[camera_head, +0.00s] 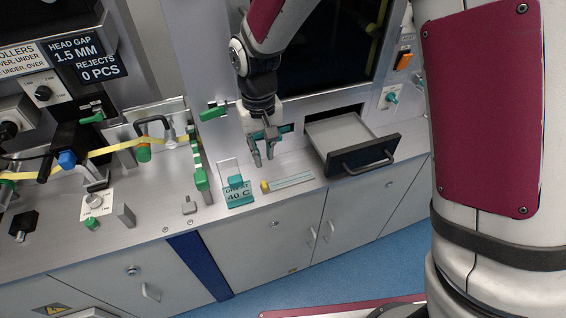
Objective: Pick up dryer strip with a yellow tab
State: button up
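The dryer strip (291,180) is a pale, narrow piece lying flat on the grey counter near its front edge. Its yellow tab (265,186) is at the left end. My gripper (264,157) points down above and behind the strip, apart from it. Its teal fingers are spread with a gap between them, and nothing shows between them.
An open drawer (357,152) juts out to the right. Green clamps (198,165) and a yellow band (110,150) are at the left. The dark-windowed panel (335,45) rises behind.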

send_over(265, 186)
jog(key=f, duration=0.8)
jog(key=shift+s+d, duration=0.1)
jog(key=shift+s, duration=0.15)
jog(key=shift+w+f+p, duration=0.15)
jog(key=shift+f+p, duration=0.2)
jog(key=shift+f, duration=2.6)
grip_shut()
